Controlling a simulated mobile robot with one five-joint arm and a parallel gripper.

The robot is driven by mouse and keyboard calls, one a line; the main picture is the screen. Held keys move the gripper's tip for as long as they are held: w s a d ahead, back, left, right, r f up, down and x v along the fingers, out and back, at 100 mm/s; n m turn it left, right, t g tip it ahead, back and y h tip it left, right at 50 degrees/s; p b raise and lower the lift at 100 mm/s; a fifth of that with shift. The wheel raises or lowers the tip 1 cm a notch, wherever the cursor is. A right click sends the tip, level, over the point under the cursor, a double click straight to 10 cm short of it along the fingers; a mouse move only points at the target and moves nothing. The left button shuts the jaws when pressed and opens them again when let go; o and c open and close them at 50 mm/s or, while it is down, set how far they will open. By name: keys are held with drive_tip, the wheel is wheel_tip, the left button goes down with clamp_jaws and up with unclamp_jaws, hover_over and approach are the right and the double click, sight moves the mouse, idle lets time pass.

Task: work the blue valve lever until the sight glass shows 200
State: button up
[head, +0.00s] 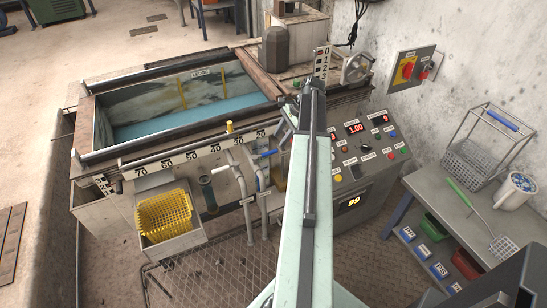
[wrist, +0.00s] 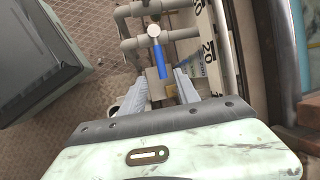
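The blue valve lever (wrist: 159,62) hangs from a white hub on grey pipework in the wrist view. In the head view the blue lever (head: 268,153) shows on the pipes at the tank's front, left of my arm. My gripper (wrist: 160,72) is open, one grey finger on each side of the lever's lower end. I cannot tell whether either finger touches it.
The tank (head: 110,152) holds blue water. A yellow basket (head: 165,215) sits at front left. A control panel (head: 365,140) with red displays and buttons is right of my arm. A side table (head: 450,210) stands at right. In the wrist view, pipes and a numbered strip (wrist: 208,45) crowd the lever.

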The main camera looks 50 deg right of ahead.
sight(271, 152)
drive_tip(key=b+x, duration=0.7)
drive_tip(key=x, duration=0.1)
drive_tip(key=shift+s, duration=0.1)
drive_tip(key=shift+r, duration=0.15)
clamp_jaws()
idle(1.1)
